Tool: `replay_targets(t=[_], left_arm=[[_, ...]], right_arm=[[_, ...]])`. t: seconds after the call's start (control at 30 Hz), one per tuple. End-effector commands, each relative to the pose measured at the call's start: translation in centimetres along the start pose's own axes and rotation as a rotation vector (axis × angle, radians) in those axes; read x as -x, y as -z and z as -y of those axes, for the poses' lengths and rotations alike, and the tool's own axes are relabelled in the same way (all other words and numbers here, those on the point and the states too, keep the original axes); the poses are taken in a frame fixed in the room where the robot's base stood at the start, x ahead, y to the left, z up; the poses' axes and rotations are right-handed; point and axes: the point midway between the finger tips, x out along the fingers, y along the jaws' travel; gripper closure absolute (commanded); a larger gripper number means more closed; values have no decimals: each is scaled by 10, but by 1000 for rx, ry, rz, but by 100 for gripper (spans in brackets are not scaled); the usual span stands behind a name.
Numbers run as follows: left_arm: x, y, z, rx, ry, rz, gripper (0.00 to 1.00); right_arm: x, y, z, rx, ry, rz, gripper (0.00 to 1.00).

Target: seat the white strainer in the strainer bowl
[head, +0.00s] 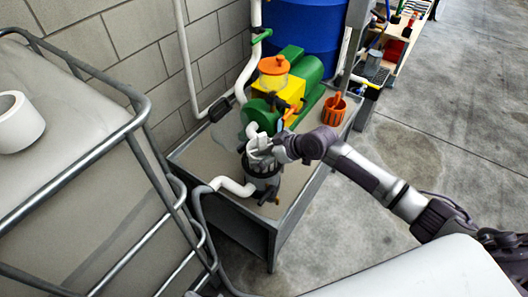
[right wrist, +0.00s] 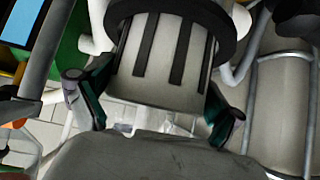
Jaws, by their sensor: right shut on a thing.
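The white strainer (right wrist: 165,60) is a pale cylinder with dark slots, large in the right wrist view. It also shows in the head view (head: 258,142), partly covered by my gripper. My right gripper (right wrist: 150,100) has one finger on each side of the strainer and is shut on it. In the head view the right gripper (head: 268,150) is at the strainer bowl (head: 263,178), a dark-rimmed vessel on the grey bench. The strainer is at or just above the bowl's mouth; I cannot tell how deep it sits. My left gripper is not in view.
A green and yellow pump (head: 290,85) with an orange lid stands behind the bowl. An orange slotted basket (head: 334,110) stands at the bench's right. A white pipe (head: 234,187) meets the bowl from the left. A railed tank (head: 60,130) is at left.

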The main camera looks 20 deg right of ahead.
Motion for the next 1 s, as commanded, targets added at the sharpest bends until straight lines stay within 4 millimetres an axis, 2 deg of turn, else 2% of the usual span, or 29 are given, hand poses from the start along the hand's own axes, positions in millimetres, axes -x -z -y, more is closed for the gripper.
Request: replay_targets(t=[0.97,1.0], left_arm=[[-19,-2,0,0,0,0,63],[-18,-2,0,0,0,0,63]], right_arm=[[-17,-19,0,0,0,0,49],[-17,-19,0,1,0,1,3]])
